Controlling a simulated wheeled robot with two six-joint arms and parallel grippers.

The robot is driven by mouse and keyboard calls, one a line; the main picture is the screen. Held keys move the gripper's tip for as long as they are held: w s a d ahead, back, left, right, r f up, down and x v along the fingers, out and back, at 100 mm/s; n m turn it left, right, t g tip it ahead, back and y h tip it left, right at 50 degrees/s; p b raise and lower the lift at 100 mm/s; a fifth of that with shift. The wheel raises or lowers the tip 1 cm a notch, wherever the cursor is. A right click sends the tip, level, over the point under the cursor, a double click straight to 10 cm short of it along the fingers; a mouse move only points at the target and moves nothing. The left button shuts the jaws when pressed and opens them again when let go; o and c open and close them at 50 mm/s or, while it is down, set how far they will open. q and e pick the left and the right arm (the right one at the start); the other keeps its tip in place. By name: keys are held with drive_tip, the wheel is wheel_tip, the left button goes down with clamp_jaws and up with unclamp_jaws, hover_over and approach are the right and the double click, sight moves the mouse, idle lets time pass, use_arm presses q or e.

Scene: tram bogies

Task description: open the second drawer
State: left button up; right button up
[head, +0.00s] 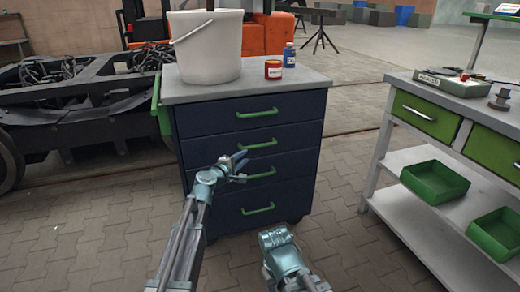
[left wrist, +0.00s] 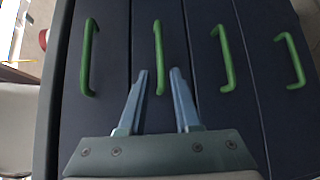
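The navy drawer cabinet (head: 190,122) has several drawers, each with a green bar handle. The second drawer (head: 205,150) from the top looks closed, and its handle (head: 262,144) is level in the head view. In the left wrist view the cabinet is turned sideways, and the second handle (left wrist: 158,55) is second from the left. My left gripper (head: 241,166) is open in front of the cabinet. In the left wrist view its fingertips (left wrist: 159,73) appear on either side of the second handle's lower end; contact cannot be told. My right gripper (head: 276,238) is low in front; its fingers are hidden.
A white bucket (head: 208,48), a red tin (head: 273,70) and a blue bottle (head: 289,56) stand on the cabinet top. A workbench (head: 440,188) with green drawers and bins stands at right. A dark bogie frame (head: 75,105) is at left. Paved floor lies between cabinet and bench.

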sight(260, 146)
use_arm(q)
drive_tip(key=b+x, duration=0.2)
drive_tip(key=x, duration=1.1)
drive_tip(key=shift+w+d, duration=0.25)
drive_tip(key=shift+d, duration=0.05)
drive_tip(key=shift+c, duration=0.4)
clamp_jaws()
drive_tip(key=shift+s, duration=0.1)
idle(0.5)
